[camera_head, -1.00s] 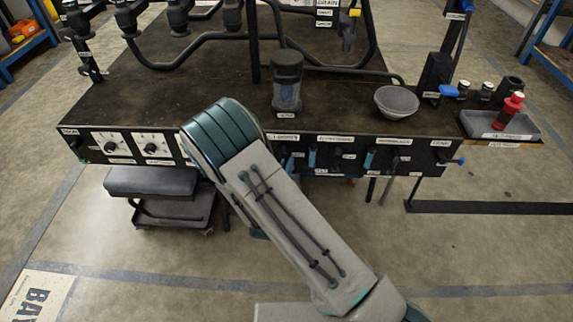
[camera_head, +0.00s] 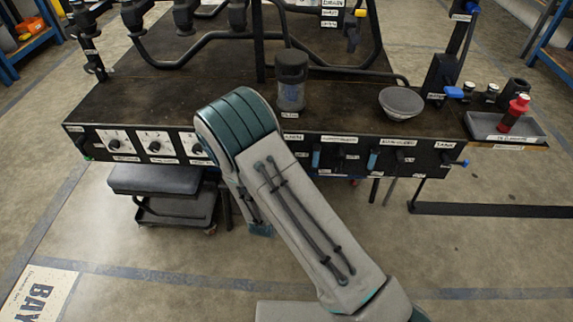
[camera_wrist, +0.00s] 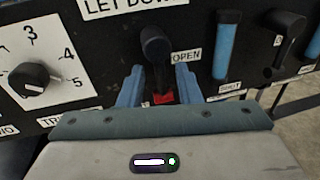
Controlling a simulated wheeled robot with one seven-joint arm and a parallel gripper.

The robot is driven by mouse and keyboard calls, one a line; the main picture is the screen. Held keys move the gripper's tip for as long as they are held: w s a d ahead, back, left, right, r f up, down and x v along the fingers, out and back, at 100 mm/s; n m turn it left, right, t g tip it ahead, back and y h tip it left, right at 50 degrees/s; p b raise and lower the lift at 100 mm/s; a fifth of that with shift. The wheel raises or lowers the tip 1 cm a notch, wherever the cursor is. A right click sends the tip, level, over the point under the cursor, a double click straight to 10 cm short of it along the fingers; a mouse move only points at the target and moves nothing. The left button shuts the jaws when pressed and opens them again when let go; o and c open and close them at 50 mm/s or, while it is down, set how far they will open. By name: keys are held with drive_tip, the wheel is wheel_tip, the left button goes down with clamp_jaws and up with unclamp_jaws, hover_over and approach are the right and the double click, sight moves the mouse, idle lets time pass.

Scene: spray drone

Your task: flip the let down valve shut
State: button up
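The let down valve (camera_wrist: 155,45) is in the middle of the wrist view, under a LET DOWN label (camera_wrist: 115,5). Its black lever hangs down from a round pivot. An OPEN label (camera_wrist: 187,56) is to the right of the lever, and a red patch (camera_wrist: 163,97) shows at its lower end. My gripper (camera_wrist: 160,72) is open, with one blue finger on each side of the lever. I see a gap on both sides; contact is not clear. In the head view my arm hides the valve and the fingertips.
A numbered dial (camera_wrist: 32,78) is left of the valve. A grey bowl (camera_head: 398,103) and a canister (camera_head: 291,80) stand on the bench top (camera_head: 345,105). A black stool (camera_head: 155,180) is below the panel.

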drive_tip(key=shift+s, duration=0.1)
drive_tip(key=p+v, duration=0.2)
drive_tip(key=v, duration=1.1)
drive_tip(key=shift+s, duration=0.3)
drive_tip(key=shift+a+r, duration=0.1)
drive_tip(key=s+d+r+m+g+h+p, duration=0.2)
drive_tip(key=d+r+m+g+h+p, duration=0.35)
drive_tip(key=d+r+m, duration=0.55)
drive_tip(key=s+d+r+m+g+h+p, duration=0.3)
drive_tip(key=d+r+m+g+p, duration=0.3)
drive_tip(key=d+r+m+g, duration=0.5)
drive_tip(key=s+r+m+y+p, duration=0.2)
drive_tip(key=r+m+y+p, duration=0.1)
drive_tip(key=r, duration=0.4)
drive_tip(key=s+a+r+m+t+y+p, duration=0.1)
drive_tip(key=r+m+y+p, duration=0.3)
drive_tip(key=r, duration=0.4)
drive_tip(key=s+a+r+m+t+y+p, duration=0.1)
drive_tip(key=s+r+m+y+p, duration=0.2)
drive_tip(key=r, duration=0.5)
drive_tip(key=shift+s+m+y+p, duration=0.35)
drive_tip(key=shift+m+y+p, duration=0.35)
drive_tip(key=shift+y+p, duration=0.45)
